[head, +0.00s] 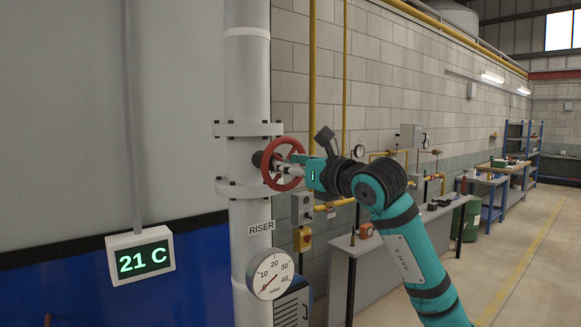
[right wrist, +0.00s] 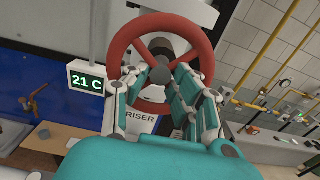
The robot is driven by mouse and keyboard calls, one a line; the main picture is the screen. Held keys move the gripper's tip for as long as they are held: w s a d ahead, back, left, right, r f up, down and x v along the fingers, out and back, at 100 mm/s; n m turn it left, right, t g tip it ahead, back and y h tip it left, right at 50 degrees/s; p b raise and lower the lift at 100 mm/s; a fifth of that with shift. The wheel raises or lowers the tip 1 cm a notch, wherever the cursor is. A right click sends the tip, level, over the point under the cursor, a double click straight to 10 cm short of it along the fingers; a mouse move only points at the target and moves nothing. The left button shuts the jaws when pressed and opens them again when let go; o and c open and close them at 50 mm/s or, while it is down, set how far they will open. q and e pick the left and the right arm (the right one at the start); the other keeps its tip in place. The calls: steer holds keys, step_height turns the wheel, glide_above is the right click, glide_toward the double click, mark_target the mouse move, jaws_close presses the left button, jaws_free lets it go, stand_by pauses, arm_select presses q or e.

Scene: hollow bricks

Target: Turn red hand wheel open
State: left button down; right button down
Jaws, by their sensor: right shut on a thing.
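The red hand wheel (head: 285,187) is mounted on the grey riser pipe (head: 250,90), between two pairs of bolted flanges. My right gripper (head: 284,169) reaches in from the right and is shut on the wheel near its hub and spokes. In the right wrist view the wheel's rim (right wrist: 117,50) circles around the fingertips, and my gripper's fingers (right wrist: 162,78) meet close to the hub. Which spoke they grip is partly hidden by the fingers. My left gripper is not in view.
A round gauge (head: 270,275) sits below the wheel beside the RISER label (head: 260,227). A display (head: 140,256) reading 21 C is on the wall at left. A bench (head: 390,250) and yellow pipes (head: 312,60) stand behind my right arm. Open floor lies at right.

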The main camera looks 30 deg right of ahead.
steer(key=shift+n, duration=0.4)
steer(key=shift+r+m+p, duration=0.1)
steer(key=shift+m+p, duration=1.1)
steer(key=shift+m, duration=16.2)
steer(key=c, duration=1.4)
jaws_free()
steer(key=shift+w, duration=0.1)
